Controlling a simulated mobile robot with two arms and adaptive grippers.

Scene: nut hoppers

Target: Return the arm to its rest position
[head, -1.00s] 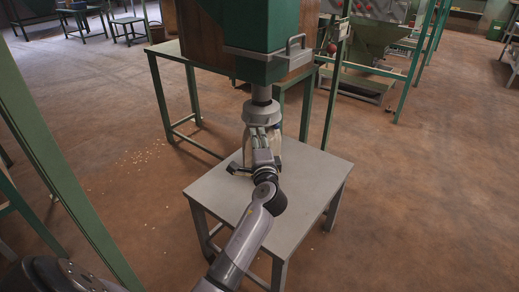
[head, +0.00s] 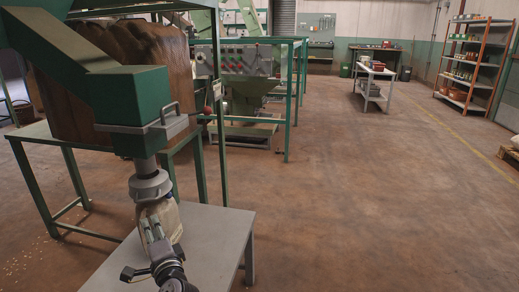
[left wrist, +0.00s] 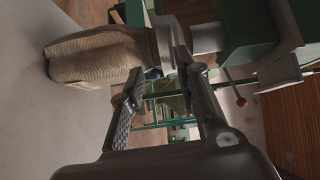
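My left gripper (head: 142,252) is over the grey table, directly in front of a beige sack (head: 167,219) that hangs under the hopper's grey spout (head: 149,183). Its two fingers are spread apart. In the left wrist view the gripper (left wrist: 152,85) shows an empty gap between its fingers. The woven sack also shows there (left wrist: 98,57), with its neck end close to the upper finger; I cannot tell whether they touch. Part of the sack is hidden behind the gripper in the head view. My right gripper is not in view.
The grey table (head: 215,232) stands below the spout. A green hopper (head: 132,98) with a handle is above it, on a green frame. Open brown floor (head: 380,200) lies to the right. A white bench (head: 376,73) and an orange shelf rack (head: 470,60) stand far back.

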